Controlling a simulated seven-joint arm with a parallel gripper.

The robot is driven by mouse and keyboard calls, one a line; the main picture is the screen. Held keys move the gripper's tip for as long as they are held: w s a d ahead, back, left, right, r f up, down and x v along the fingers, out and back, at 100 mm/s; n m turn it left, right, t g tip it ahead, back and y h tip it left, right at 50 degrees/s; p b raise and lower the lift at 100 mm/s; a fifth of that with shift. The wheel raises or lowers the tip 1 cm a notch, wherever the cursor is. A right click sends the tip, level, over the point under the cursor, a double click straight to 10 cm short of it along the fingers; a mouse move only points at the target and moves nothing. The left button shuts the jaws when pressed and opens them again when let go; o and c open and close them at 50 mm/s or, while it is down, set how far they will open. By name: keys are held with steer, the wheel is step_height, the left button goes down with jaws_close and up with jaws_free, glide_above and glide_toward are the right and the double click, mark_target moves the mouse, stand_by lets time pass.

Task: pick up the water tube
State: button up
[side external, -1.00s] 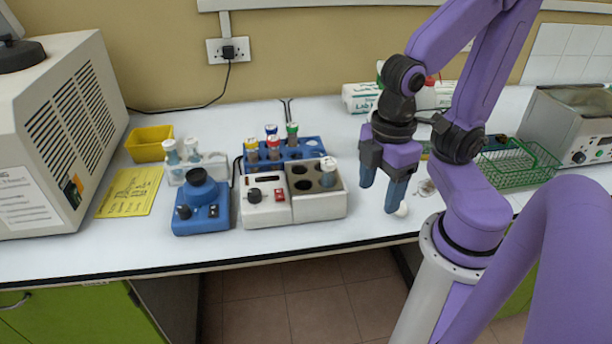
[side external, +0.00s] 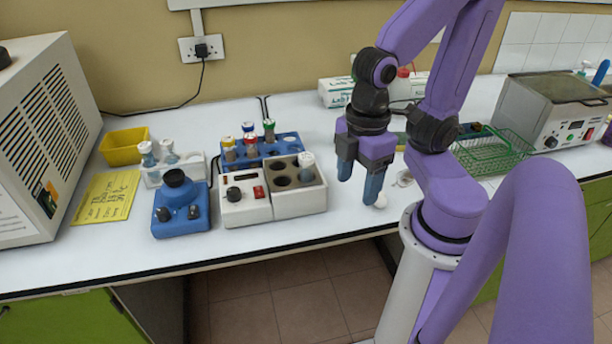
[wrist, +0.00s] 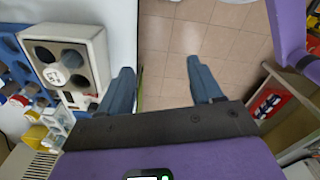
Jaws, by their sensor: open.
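My gripper (side external: 357,192) is open and empty, above the bench near its front edge. It is to the right of the heating block (side external: 293,207). A white-capped tube (side external: 306,168) stands in one hole of that block. Tubes with yellow, blue, red and green caps stand in the blue rack (side external: 290,142) behind it. Two pale-capped tubes (side external: 157,152) stand in the white rack (side external: 187,172) at left. I cannot tell which tube holds water. In the wrist view my open fingers (wrist: 160,65) are over the floor, and the block's tube (wrist: 72,60) lies to their left.
A blue mixer (side external: 180,208), a yellow note (side external: 105,197) and a yellow bin (side external: 124,146) are at left. A large beige machine (side external: 40,130) stands at far left. A green wire basket (side external: 495,152) and a bath (side external: 555,108) are at right. A small white object (side external: 381,200) lies beside my gripper.

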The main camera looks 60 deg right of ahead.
stand_by(0.5)
steer(key=n, duration=0.8)
glide_toward(306, 156)
step_height(306, 156, down, 12)
steer(key=shift+a+f, duration=0.1)
steer(key=shift+a, duration=0.05)
steer(key=c, duration=1.1)
